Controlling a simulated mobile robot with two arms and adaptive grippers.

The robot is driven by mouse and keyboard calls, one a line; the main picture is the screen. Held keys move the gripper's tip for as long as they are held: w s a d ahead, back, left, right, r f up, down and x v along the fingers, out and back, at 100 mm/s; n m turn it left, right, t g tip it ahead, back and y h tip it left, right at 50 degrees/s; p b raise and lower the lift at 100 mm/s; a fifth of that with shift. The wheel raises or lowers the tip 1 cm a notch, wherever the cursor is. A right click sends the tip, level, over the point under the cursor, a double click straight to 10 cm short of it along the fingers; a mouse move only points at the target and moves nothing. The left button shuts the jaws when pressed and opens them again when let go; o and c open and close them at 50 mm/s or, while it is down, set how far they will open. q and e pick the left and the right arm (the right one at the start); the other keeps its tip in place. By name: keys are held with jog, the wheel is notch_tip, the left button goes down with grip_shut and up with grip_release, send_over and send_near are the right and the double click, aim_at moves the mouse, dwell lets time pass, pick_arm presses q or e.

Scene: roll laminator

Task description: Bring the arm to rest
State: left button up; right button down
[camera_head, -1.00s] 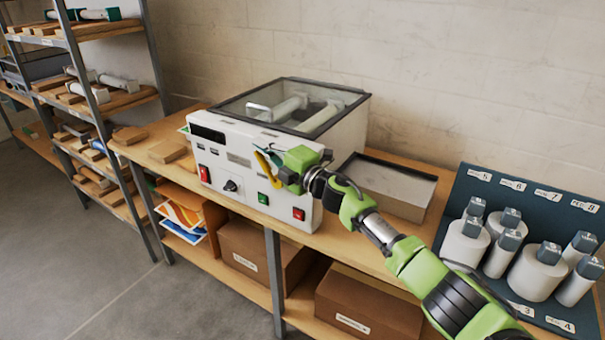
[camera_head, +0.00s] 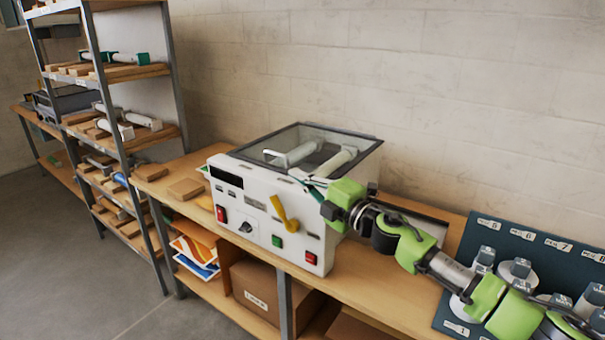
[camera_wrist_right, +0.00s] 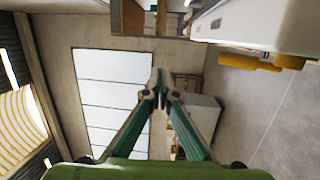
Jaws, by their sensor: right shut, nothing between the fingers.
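My right arm comes in from the right in the head view. Its gripper (camera_head: 306,181) is in front of the upper front edge of the white laminator (camera_head: 262,215), above and right of the yellow lever (camera_head: 284,214). In the right wrist view the two fingers (camera_wrist_right: 158,85) meet at the tips, shut with nothing between them. The laminator's front and yellow lever (camera_wrist_right: 250,61) show at the upper right there, apart from the fingers. Whether the gripper touches the laminator cannot be told from the head view. My left gripper is not in view.
The laminator stands on a wooden bench (camera_head: 365,285). A blue-green board (camera_head: 520,250) with several white rolls is at the right, beneath my arm. Wooden blocks (camera_head: 186,188) lie left of the laminator. A storage rack (camera_head: 120,150) stands at the left, with open floor before it.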

jog(key=s+d+f+m+g+h, duration=0.1)
jog(key=s+d+f+m+h, duration=0.45)
jog(key=s+f+m, duration=0.55)
jog(key=s+d+f+m+g+h, duration=0.1)
jog(key=s+d+f+m+h, duration=0.45)
jog(key=s+f+m, duration=0.55)
jog(key=s+d+f+m+g+h, duration=0.1)
jog(key=s+d+f+g, duration=0.3)
jog(key=s, duration=0.5)
jog(key=s+d+f+m+g, duration=0.1)
jog(key=s+d+f+g, duration=0.1)
jog(key=s+f, duration=0.5)
jog(key=s+d+f+g+h, duration=0.1)
jog(key=s+d+f+g, duration=0.2)
jog(key=s, duration=0.9)
notch_tip(320, 180, down, 29)
jog(key=s+b, duration=0.1)
jog(key=b, duration=0.2)
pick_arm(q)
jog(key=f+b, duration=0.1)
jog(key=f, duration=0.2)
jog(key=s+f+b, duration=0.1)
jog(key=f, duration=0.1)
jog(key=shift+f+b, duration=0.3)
pick_arm(e)
jog(key=s+d+f+g, duration=0.2)
jog(key=s+d+f, duration=0.1)
jog(key=s+f, duration=1.4)
jog(key=shift+s+f, duration=0.15)
jog(key=shift+f, duration=0.45)
